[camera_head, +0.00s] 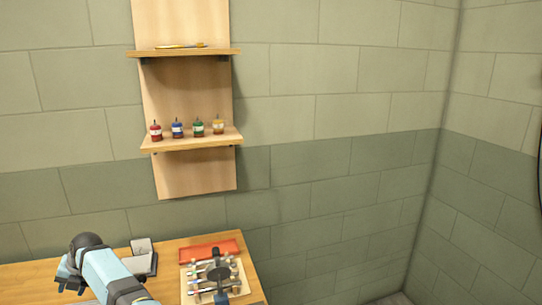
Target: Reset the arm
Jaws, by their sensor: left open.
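My left arm (105,272), light blue with black joints, bends at the lower left, in front of the wooden table (28,276). Its elbow is up, and its far part runs down and right to the bottom edge of the picture. My left gripper is open; its fingertips are hard to make out at that edge, and I see nothing held.
A tray of parts (190,284) and a red-orange flat box (209,250) lie on the table's right part. A grey object (143,250) stands behind my arm. A wall shelf (192,142) holds several small colored bottles. The floor right of the table looks clear.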

